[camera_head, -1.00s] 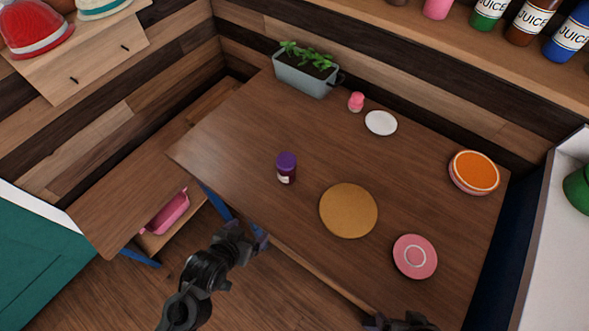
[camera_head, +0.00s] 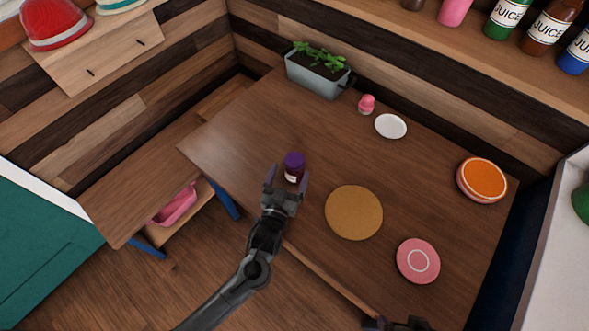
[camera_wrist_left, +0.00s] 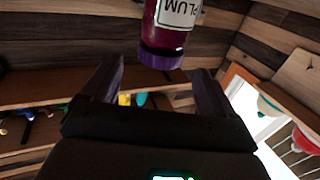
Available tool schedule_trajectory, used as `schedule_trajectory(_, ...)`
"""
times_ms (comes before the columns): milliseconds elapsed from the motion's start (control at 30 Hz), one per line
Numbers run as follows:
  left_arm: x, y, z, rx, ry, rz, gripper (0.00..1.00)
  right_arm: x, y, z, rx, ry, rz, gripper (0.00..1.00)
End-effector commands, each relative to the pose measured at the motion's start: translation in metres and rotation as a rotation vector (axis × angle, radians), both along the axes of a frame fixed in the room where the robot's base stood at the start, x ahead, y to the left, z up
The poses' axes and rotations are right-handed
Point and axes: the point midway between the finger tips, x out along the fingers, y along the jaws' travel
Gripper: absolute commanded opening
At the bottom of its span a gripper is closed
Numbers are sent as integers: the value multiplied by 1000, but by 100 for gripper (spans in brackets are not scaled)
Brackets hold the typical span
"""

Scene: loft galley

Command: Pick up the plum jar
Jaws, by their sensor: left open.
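The plum jar (camera_head: 293,167) is small, with a purple lid and a white label, and stands upright on the brown table. My left gripper (camera_head: 287,179) is open, with its fingers pointing at the jar from the table's front edge. In the left wrist view the jar (camera_wrist_left: 170,30) appears upside down with "PLUM" on its label. There it lies beyond the fingertips of the left gripper (camera_wrist_left: 155,80), in line with the gap between them. Only a dark part of my right gripper (camera_head: 397,324) shows at the bottom edge, its fingers unclear.
A round tan mat (camera_head: 354,212) lies right of the jar, with a pink plate (camera_head: 418,261) beyond it. A white saucer (camera_head: 391,126), a pink cup (camera_head: 366,104), a planter (camera_head: 316,78) and an orange-topped round tin (camera_head: 482,180) stand farther back. The table left of the jar is clear.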

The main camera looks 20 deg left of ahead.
Motion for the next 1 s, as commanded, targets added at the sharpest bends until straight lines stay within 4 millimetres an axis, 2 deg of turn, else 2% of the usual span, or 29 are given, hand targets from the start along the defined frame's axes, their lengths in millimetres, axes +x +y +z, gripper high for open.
schedule_trajectory(100,14,1,-1,0,0,0,88,0,1,-3,2,0,-1,91)
schedule_trajectory(367,28,3,0,-1,0,0,88,0,1,-5,4,1,-2,91)
schedule_trajectory(733,74,7,-1,-1,0,0,88,0,0,-14,0,1,1,91)
schedule_trajectory(1000,82,8,0,-1,2,-1,88,0,-1,-15,-6,1,4,91)
